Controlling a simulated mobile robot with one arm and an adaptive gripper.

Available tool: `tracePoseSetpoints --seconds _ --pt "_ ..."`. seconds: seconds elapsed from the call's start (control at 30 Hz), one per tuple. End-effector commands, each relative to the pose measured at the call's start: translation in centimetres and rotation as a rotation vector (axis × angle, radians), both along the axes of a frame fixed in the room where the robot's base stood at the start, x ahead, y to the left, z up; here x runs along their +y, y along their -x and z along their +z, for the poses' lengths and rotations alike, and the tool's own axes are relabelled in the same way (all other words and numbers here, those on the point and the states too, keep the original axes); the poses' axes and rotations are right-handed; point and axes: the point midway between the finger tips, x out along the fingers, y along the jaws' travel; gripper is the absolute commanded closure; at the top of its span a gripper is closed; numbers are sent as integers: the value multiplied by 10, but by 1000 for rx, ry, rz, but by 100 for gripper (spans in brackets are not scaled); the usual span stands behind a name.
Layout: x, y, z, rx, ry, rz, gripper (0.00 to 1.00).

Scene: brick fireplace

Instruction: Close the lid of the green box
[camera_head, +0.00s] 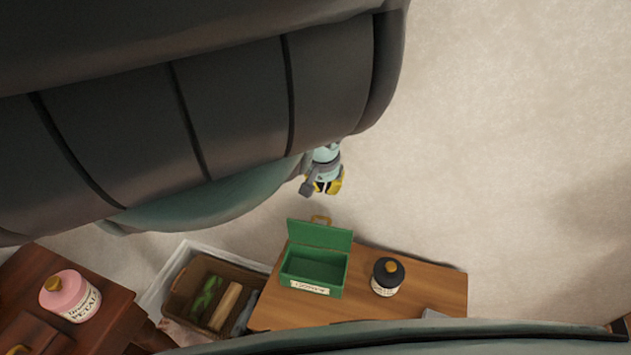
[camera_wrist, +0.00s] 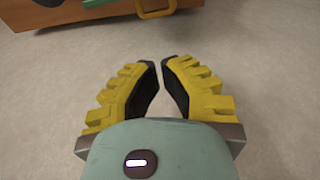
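The green box (camera_head: 313,267) stands on a wooden table, with a white label on its front. Its lid (camera_head: 320,235) is raised at the back, and a tan handle (camera_head: 320,219) sticks up from the lid's edge. The handle also shows at the top of the wrist view (camera_wrist: 156,8), with a bit of green (camera_wrist: 95,3) beside it. My gripper (camera_head: 324,187) is beyond the lid in the head view, apart from it. In the wrist view my gripper (camera_wrist: 161,62) has its yellow fingers angled inward, with a narrow empty gap between the tips.
The wooden table (camera_head: 420,285) also bears a dark-capped bottle (camera_head: 387,276) right of the box. A crate (camera_head: 185,290) with green items stands to the left. A pink jar (camera_head: 68,296) sits on another dark table (camera_head: 100,335). Pale floor (camera_head: 480,150) behind the table is clear.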

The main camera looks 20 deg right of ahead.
Motion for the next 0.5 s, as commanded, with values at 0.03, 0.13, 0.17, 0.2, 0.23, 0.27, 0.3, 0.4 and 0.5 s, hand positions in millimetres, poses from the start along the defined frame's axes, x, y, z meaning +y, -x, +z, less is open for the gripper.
tracePoseSetpoints --seconds 0.03,0.13,0.17,0.2,0.23,0.27,0.3,0.4,0.5 --pt "1 1 -2 4 -4 -2 100" --pt "1 1 -5 4 -5 -3 100" --pt "0 1 -7 4 -5 -3 100" --pt "0 1 -10 4 -4 -3 100" --pt "-1 0 -13 4 -4 -3 100" --pt "-1 0 -16 3 -2 -3 100" --pt "-2 -1 -20 3 -3 -3 100" --pt "-2 -3 -33 3 -3 -3 100" --pt "-4 -4 -46 5 -2 -2 100"
